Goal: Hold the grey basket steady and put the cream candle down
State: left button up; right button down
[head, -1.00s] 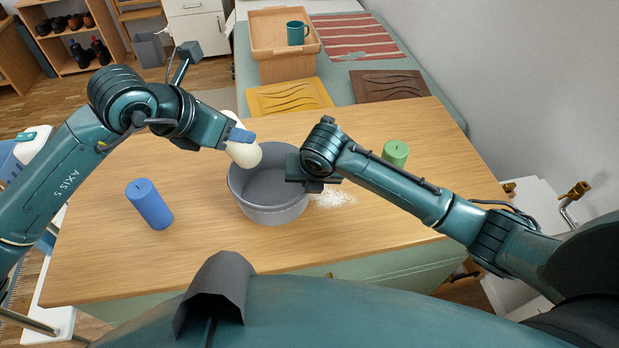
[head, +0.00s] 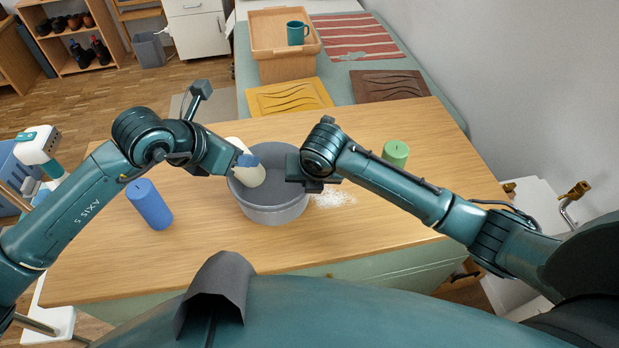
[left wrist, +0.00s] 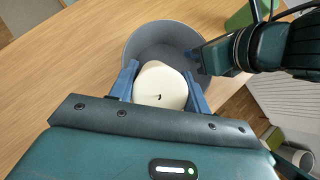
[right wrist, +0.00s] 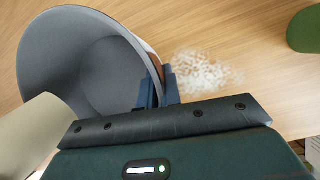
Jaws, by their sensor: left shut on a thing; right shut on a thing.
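The grey basket (head: 276,213) stands on the wooden table. It is round and open at the top. My right gripper (head: 312,180) is shut on its right rim; in the right wrist view the fingers (right wrist: 158,90) pinch the basket wall (right wrist: 60,62). My left gripper (head: 247,163) is shut on the cream candle (head: 250,177), which is tilted and reaches into the basket's left part. In the left wrist view the candle (left wrist: 160,88) sits between the blue fingers (left wrist: 160,84). Whether the candle touches the basket floor cannot be told.
White grains (head: 333,199) lie beside the basket. The table (head: 120,265) is clear at front left. A wooden tray with a teal mug (head: 297,33) is behind.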

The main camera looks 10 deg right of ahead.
pick_arm(q)
jog(key=o, duration=1.2)
jog(key=v, duration=1.2)
jog(key=shift+r, duration=0.15)
pick_arm(e)
jog(key=c, duration=1.5)
grip_release()
jog(key=v, duration=1.2)
